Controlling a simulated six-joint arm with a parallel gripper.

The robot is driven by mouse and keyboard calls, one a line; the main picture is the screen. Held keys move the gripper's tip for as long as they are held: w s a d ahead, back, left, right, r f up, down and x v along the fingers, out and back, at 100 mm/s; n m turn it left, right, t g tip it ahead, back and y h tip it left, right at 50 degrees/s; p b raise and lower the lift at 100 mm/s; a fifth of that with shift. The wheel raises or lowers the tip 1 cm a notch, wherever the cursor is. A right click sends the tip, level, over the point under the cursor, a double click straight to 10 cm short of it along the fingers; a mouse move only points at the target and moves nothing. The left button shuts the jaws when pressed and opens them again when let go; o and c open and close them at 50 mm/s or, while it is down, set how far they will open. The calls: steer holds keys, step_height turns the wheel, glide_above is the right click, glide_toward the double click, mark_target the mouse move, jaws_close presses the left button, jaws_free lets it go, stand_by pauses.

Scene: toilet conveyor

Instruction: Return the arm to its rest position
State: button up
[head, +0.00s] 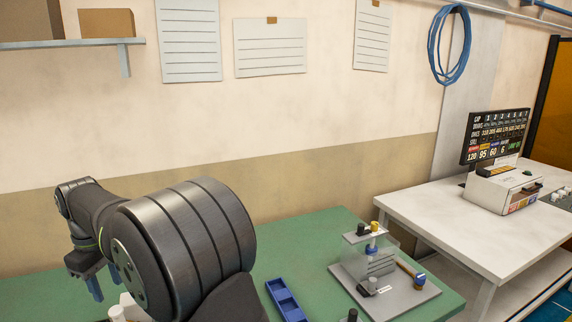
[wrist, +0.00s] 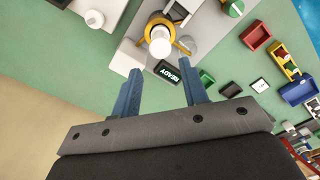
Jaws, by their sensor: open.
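My gripper (head: 104,280) hangs at the far left of the head view, with its blue fingers pointing down over the green table (head: 320,228). In the wrist view my gripper (wrist: 160,66) has its two blue fingers apart with nothing held between them. Past the fingertips is a white device with an orange ring (wrist: 148,26), a white round post (wrist: 160,42) and a small dark display reading READY (wrist: 168,71). How far the fingertips are above the device I cannot tell. My arm's large dark links hide much of the table's left side in the head view.
A blue divided tray (head: 284,300) and a grey fixture (head: 385,285) with a clear guard stand right of my arm. Red and green bins (wrist: 255,36) show in the wrist view. A white table (head: 440,215) with a screen (head: 495,136) is farther right. A shelf (head: 75,43) is on the wall.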

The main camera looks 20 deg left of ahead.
mark_target(121, 308)
step_height(121, 308, down, 12)
steer(key=shift+r, duration=0.25)
steer(key=r, duration=0.5)
steer(key=shift+w+d, duration=0.4)
steer(key=w+d+r, duration=0.6)
steer(key=w+d, duration=0.2)
steer(key=d, duration=0.1)
steer(key=w+d+f+m, duration=0.3)
steer(key=w+d+m, duration=0.2)
steer(key=w+d, duration=0.4)
steer(key=w+d+f+m, duration=0.3)
steer(key=w+d+m, duration=0.35)
steer(key=w, duration=0.35)
steer(key=w+d+f+m, duration=0.2)
steer(key=w+d+m, duration=0.1)
steer(key=d, duration=0.6)
steer(key=w+d+f+m, duration=0.2)
steer(key=w+d+m, duration=0.1)
steer(key=d, duration=0.6)
steer(key=w+d+f+m, duration=0.2)
steer(key=w+d+m, duration=0.2)
steer(key=d, duration=0.5)
